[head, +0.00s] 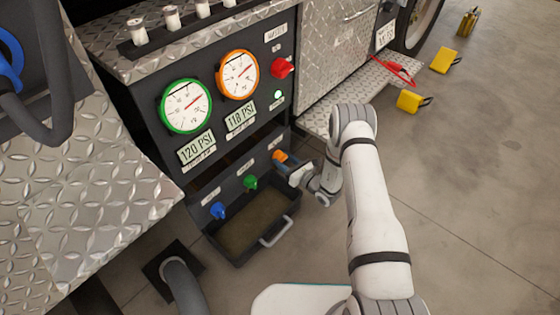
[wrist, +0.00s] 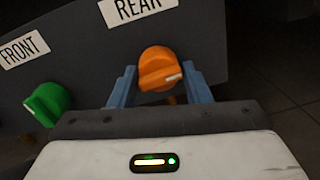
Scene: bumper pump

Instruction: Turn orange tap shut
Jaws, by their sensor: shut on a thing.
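The orange tap (head: 280,156) is on the dark pump panel, at the right end of a row of taps. In the wrist view the orange tap (wrist: 158,64) sits under the REAR label. Its raised grip lies nearly level, with a white mark at its right end. My gripper (head: 288,164) is at this tap. In the wrist view, my gripper's blue fingers (wrist: 159,74) stand on the left and right of the knob, shut on it. The finger contact is partly hidden by the knob and the gripper body.
A green tap (head: 250,182), also in the wrist view (wrist: 46,103), and a blue tap (head: 218,210) are to the left. An open tray (head: 276,232) with a handle juts out below. Gauges (head: 186,106) sit above.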

